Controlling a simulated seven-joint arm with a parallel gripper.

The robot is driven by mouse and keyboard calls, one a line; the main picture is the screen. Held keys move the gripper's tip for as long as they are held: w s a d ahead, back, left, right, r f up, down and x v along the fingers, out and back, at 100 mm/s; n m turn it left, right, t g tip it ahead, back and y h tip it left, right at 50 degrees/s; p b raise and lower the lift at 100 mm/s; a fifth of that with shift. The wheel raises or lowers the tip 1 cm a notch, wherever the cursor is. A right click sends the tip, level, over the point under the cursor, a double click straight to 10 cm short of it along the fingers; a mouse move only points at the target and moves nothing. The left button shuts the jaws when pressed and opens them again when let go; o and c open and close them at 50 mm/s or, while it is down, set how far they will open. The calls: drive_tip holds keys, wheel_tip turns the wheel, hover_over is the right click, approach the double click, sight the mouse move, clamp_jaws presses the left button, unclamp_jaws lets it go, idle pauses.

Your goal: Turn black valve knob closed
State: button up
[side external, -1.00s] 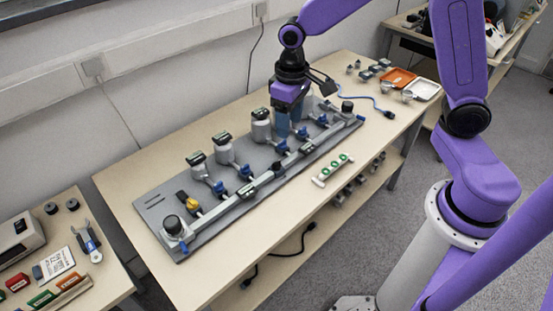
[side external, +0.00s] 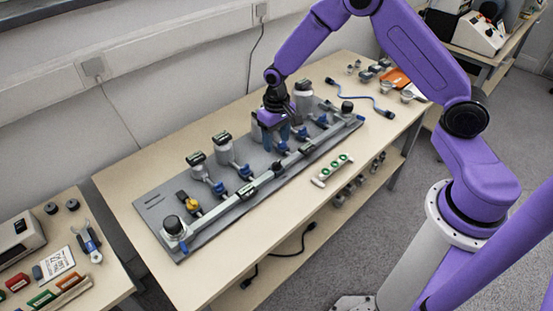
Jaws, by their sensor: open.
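A grey manifold board (side external: 155,207) lies along the table, with a pipe and several valves. A round black knob (side external: 172,223) stands on the pipe's near left end. Another black knob (side external: 347,106) stands at the far right end; I cannot tell which one the task names. My gripper (side external: 276,148) points down over the middle-right of the board, open, with blue fingers beside a grey canister and close to a blue valve handle (side external: 302,132). Contact cannot be made out. Both black knobs are well apart from my gripper, which partly hides the canister behind it.
A blue cable (side external: 360,95) lies at the right.

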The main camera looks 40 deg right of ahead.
sight(276, 162)
wheel_tip(276, 162, down, 9)
drive_tip(key=shift+r, duration=0.2)
idle(0.3)
drive_tip(key=c, duration=1.1)
